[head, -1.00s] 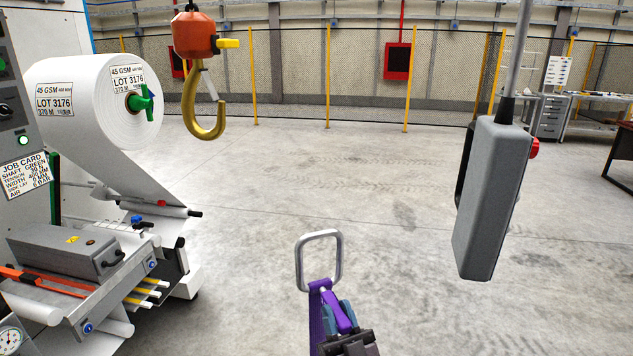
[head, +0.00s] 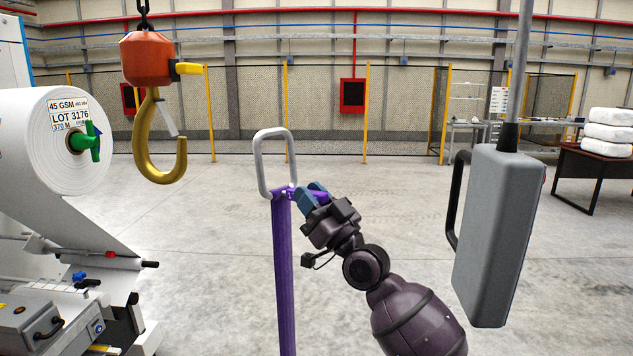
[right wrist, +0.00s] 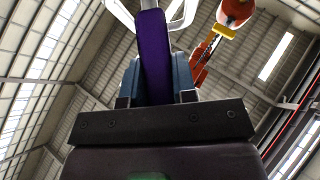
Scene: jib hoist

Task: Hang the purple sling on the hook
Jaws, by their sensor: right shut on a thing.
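The purple sling (head: 283,270) hangs down from a grey metal ring (head: 261,165) at its top. My right gripper (head: 308,197) is shut on the sling just below the ring, which stands upright above the fingers. In the right wrist view the purple webbing (right wrist: 154,50) lies between the blue fingers (right wrist: 157,80). The yellow hook (head: 160,165) hangs below an orange hoist block (head: 147,60), left of the ring and apart from it. Its opening faces up, and a light latch (head: 164,115) slants across it. The sling's lower end is out of view. My left gripper is not in view.
A grey pendant control box (head: 493,235) hangs at the right, near my right arm. A machine with a white roll (head: 62,140) and a green handle (head: 85,142) stands at the left. A table with white bundles (head: 607,132) is at the far right. The middle floor is clear.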

